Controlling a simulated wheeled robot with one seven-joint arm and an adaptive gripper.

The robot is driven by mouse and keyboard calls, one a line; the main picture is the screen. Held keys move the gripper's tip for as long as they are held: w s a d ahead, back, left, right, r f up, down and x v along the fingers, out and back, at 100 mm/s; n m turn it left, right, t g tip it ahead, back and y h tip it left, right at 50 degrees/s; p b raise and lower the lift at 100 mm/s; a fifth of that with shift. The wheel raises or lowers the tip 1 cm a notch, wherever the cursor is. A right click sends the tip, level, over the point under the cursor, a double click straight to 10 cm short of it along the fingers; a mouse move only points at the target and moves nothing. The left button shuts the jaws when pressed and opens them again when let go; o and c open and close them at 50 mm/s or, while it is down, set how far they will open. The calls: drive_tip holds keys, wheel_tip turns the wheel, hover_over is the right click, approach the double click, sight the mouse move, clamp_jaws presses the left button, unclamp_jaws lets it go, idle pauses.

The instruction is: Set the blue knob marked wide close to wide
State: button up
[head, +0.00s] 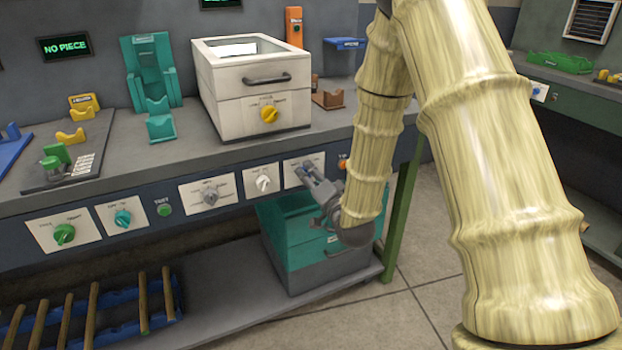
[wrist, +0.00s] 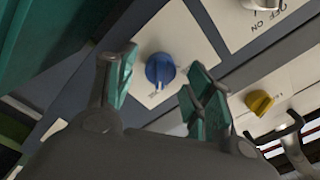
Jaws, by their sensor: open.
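The blue knob (wrist: 160,70) sits on a pale label plate in the wrist view, between my gripper's fingertips as seen there. A pointer line shows on its face; the lettering near it is too small to read. My gripper (wrist: 158,78) is open, with one green-padded finger on each side of the knob. I cannot tell whether either finger touches it. In the head view my gripper (head: 306,180) is at the bench's front panel, over a pale plate (head: 291,170) right of the white knob. It hides the knob there.
The front panel also has a white knob (head: 263,181), a grey knob (head: 210,194), a teal knob (head: 123,218) and a green knob (head: 65,234). A yellow knob (wrist: 260,102) is close to the right finger. A teal box (head: 283,225) stands below my gripper.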

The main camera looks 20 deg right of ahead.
drive_tip(key=shift+w, duration=0.25)
drive_tip(key=c, duration=1)
